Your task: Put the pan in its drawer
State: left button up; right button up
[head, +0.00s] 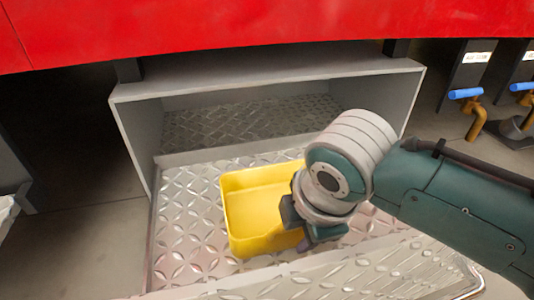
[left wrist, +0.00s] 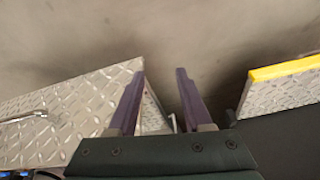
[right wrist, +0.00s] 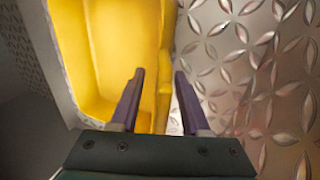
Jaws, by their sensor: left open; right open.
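The yellow pan (head: 254,205) lies inside the open drawer (head: 185,225), on its diamond-plate floor. It also shows in the right wrist view (right wrist: 112,55). My right gripper (head: 305,238) is at the pan's right side in the head view. In the right wrist view my right gripper (right wrist: 158,72) is open, with its fingers on either side of the pan's near wall; I cannot tell if they touch it. My left gripper (left wrist: 159,75) is open and empty in the left wrist view, away from the pan. The left gripper is not in the head view.
A grey cabinet housing (head: 270,75) stands behind and over the drawer. A red bumper (head: 260,25) runs above. Brass taps with blue handles (head: 466,93) are at the right. The drawer floor left of the pan is clear. A yellow-edged metal plate (left wrist: 285,85) is near my left gripper.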

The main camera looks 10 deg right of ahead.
jog(key=p+v, duration=1)
jog(key=v, duration=0.2)
jog(key=shift+p, duration=0.35)
jog(key=shift+r, duration=0.2)
